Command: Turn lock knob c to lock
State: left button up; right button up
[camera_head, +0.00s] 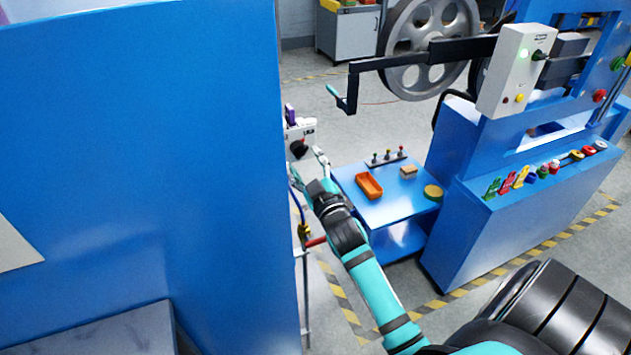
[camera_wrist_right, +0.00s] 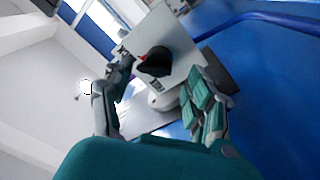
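A black knob (camera_head: 299,148) sits on a small light-grey box (camera_head: 308,135) at the right edge of the big blue cabinet. In the right wrist view the knob (camera_wrist_right: 154,62) shows with a small red mark, on the pale face of the box (camera_wrist_right: 170,40). My right gripper (camera_head: 308,162) is close in front of the knob in the head view. In the wrist view my right gripper (camera_wrist_right: 160,95) has its fingers spread on both sides of the knob, with no clear contact. Small labels on the box are too blurred to read. My left gripper is not in view.
The large blue cabinet (camera_head: 140,150) fills the left side. A blue side table (camera_head: 395,205) holds an orange tray (camera_head: 369,186) and small parts. A blue machine (camera_head: 520,190) with a spoked wheel (camera_head: 425,45) stands on the right. A thin post and hose run below the box.

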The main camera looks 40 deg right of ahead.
jog(key=v, duration=0.9)
jog(key=shift+s+f, duration=0.1)
jog(key=shift+f, duration=0.05)
